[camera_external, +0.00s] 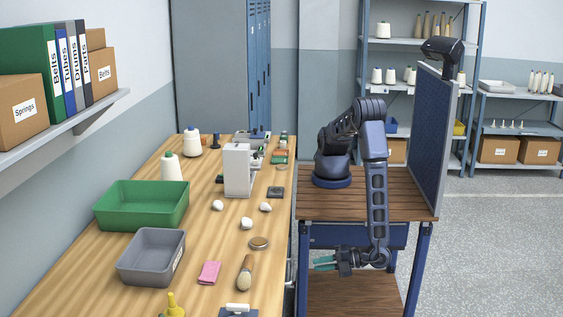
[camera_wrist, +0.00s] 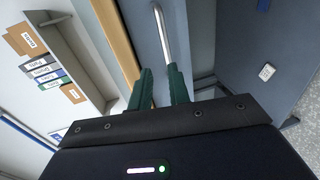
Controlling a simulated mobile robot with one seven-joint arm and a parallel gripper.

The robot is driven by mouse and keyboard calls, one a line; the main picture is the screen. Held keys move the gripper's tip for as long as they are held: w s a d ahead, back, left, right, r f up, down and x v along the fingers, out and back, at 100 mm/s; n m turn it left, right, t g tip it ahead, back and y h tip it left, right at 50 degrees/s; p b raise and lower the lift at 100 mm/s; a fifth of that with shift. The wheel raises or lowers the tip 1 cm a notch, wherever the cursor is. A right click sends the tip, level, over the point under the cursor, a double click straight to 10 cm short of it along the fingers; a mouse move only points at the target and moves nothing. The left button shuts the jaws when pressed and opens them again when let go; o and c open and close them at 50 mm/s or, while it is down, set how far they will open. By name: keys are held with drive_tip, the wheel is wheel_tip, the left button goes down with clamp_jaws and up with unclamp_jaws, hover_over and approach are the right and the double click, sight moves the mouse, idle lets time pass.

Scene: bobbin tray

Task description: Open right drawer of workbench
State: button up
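The wooden-topped workbench (camera_external: 60,285) runs along the left in the external view. Its drawer side faces my arm and is mostly hidden there. In the wrist view, a bar-shaped silver handle (camera_wrist: 163,38) stands on a grey-blue drawer front (camera_wrist: 146,42), beside the wooden bench edge (camera_wrist: 116,42). My gripper (camera_external: 318,263) is low beside the bench's right side, fingers pointing towards it. In the wrist view my gripper (camera_wrist: 160,72) has two green fingers, apart with nothing held between them. The handle is just ahead of the fingertips; contact cannot be told.
On the benchtop are a green bin (camera_external: 110,218), a grey bin (camera_external: 130,272), a brush (camera_external: 245,272) and a pink cloth (camera_external: 209,272). Tall blue-grey lockers (camera_external: 215,70) stand behind. Grey floor (camera_external: 490,240) is open at the right.

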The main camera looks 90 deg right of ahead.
sight(292, 269)
drive_tip(key=x, duration=0.7)
drive_tip(key=f+x, duration=0.1)
drive_tip(key=x, duration=0.3)
drive_tip(key=shift+s, duration=0.1)
drive_tip(key=shift+c, duration=0.2)
clamp_jaws()
